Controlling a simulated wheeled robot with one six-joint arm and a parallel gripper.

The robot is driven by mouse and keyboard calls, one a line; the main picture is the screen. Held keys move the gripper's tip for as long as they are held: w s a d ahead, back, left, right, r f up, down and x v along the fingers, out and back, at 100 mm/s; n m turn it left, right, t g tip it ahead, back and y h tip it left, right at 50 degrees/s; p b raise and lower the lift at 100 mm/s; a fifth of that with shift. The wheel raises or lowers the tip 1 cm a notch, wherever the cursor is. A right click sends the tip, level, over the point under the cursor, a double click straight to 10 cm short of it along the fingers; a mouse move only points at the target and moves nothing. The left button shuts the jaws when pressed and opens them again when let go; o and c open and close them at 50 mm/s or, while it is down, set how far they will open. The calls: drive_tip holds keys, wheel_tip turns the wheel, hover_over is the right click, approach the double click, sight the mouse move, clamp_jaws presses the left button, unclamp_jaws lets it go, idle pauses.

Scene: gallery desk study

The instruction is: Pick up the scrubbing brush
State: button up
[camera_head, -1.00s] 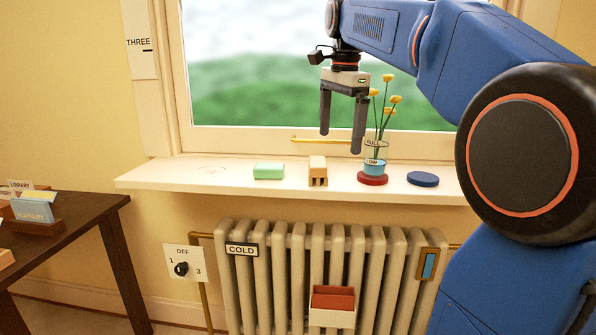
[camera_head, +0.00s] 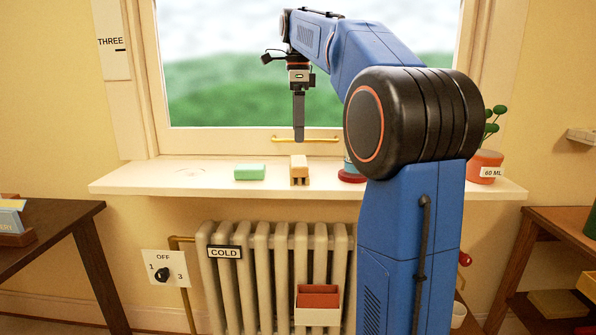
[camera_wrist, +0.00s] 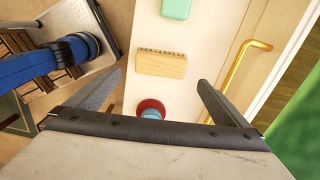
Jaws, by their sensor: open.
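The scrubbing brush (camera_head: 299,170), a small tan wooden block, stands on the white windowsill. In the wrist view the brush (camera_wrist: 161,65) shows a row of dark bristle tufts along one long edge. My gripper (camera_head: 299,138) points down above the brush, seen edge-on in the head view, with a gap below its tips. In the wrist view my gripper (camera_wrist: 160,80) is open and empty, its fingers spread wider than the brush. The brush lies just beyond the fingertips in that picture.
A green block (camera_head: 250,172) lies left of the brush. A vase on a red base (camera_head: 352,177) stands to the right, mostly hidden by my arm. A brass window handle (camera_head: 305,139) is behind. A potted plant (camera_head: 485,166) stands at the sill's right end.

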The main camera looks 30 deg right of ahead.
sight(299, 160)
wheel_tip(299, 160, down, 11)
drive_tip(key=shift+d+f, duration=0.1)
drive_tip(key=shift+d, duration=0.05)
drive_tip(key=c, duration=0.8)
wheel_tip(299, 160, up, 10)
idle(0.7)
